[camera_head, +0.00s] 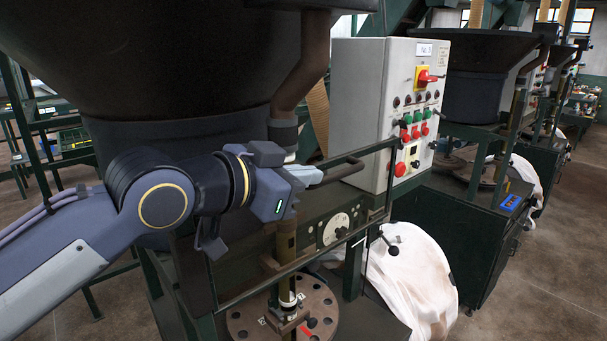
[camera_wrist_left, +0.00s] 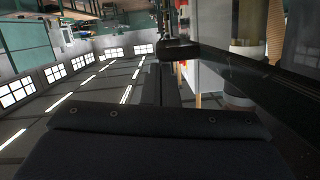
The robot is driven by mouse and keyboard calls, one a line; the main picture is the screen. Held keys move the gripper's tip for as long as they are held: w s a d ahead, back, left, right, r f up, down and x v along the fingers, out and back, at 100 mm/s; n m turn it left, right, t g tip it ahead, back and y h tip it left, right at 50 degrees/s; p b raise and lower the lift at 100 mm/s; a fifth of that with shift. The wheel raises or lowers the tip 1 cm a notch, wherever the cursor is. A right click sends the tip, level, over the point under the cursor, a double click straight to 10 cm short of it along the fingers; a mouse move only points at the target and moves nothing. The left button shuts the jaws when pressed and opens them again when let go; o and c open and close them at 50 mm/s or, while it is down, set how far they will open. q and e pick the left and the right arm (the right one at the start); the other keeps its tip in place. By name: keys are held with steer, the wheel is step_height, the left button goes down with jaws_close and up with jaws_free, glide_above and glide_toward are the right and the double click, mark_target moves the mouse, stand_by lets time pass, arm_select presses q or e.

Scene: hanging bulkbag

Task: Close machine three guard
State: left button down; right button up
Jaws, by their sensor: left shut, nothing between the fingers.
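The machine guard (camera_head: 389,182) is a clear panel in a thin dark frame, in front of the machine's dial and round plate. A dark bar handle (camera_head: 345,164) shows near its top edge. My left gripper (camera_head: 314,175) is shut and empty, at the left end of this handle; I cannot tell whether they touch. In the left wrist view, dark bars and a glassy panel (camera_wrist_left: 235,68) lie ahead and to the right of the gripper body. My right gripper is in neither view.
A grey control box (camera_head: 360,100) with a label that seems to read No. 3 stands right of the handle. A black hopper (camera_head: 150,60) hangs above my left arm. Similar machines stand behind at right, beside open floor (camera_head: 560,240).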

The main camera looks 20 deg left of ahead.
arm_select(q)
step_height(320, 180, down, 41)
steer(key=b, duration=3.7)
steer(key=shift+r+b, duration=0.15)
steer(key=shift+b, duration=0.2)
steer(key=s+d+r+p, duration=0.6)
steer(key=s+r, duration=0.6)
steer(key=r, duration=0.1)
steer(key=shift+s+d+r, duration=0.15)
steer(key=shift+s+r, duration=0.15)
steer(key=shift+s, duration=0.05)
